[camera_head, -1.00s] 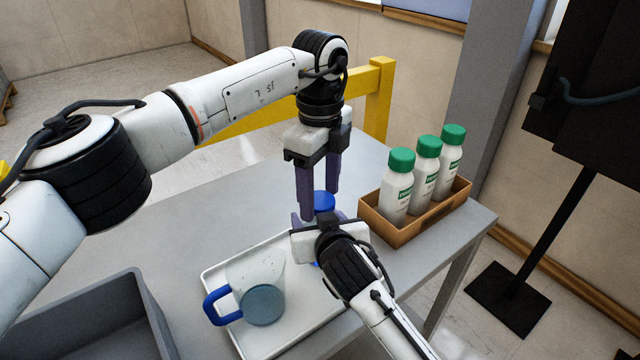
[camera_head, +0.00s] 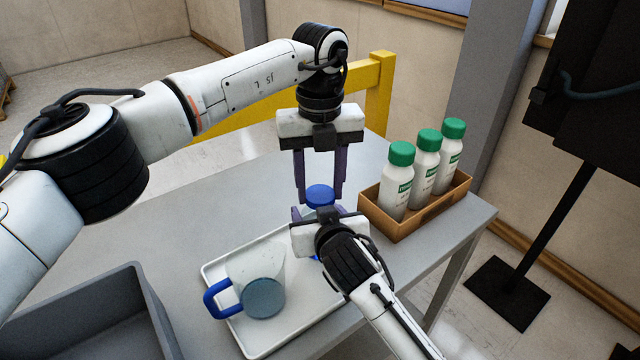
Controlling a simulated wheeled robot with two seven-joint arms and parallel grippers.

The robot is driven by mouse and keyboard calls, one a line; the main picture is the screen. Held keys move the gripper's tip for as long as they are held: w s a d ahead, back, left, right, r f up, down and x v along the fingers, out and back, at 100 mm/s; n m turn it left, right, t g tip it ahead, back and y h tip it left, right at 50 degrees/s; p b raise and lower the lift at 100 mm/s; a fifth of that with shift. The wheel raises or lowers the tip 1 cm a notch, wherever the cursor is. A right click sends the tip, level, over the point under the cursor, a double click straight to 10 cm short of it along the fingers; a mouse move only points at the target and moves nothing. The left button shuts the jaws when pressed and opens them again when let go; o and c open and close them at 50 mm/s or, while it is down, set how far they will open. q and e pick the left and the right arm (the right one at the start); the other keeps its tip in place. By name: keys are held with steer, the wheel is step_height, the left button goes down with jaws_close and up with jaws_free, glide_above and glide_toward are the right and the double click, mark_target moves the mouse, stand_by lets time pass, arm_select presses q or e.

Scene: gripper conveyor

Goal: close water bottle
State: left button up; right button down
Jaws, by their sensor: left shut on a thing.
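The water bottle (camera_head: 322,213) has a blue cap (camera_head: 320,194) at its top. Most of its body is hidden behind my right gripper. My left gripper (camera_head: 320,197) points straight down from above, its dark fingers on either side of the cap, shut on it. My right gripper (camera_head: 324,213) reaches in from the lower right, with its fingers around the bottle just below the cap. Their exact contact is partly hidden. Whether the cap is fully seated on the neck cannot be told.
A clear jug (camera_head: 262,280) with a blue handle stands on a white tray (camera_head: 262,345). A brown box (camera_head: 408,233) with green-capped white bottles (camera_head: 396,185) stands to the right. A grey bin (camera_head: 150,310) is at the lower left. The table's (camera_head: 180,240) left part is clear.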

arm_select(q)
steer(key=m, duration=0.6)
steer(key=shift+m, duration=0.4)
steer(key=o, duration=1.2)
steer(key=shift+c, duration=0.2)
steer(key=shift+r, duration=2.25)
steer(key=shift+c, duration=0.3)
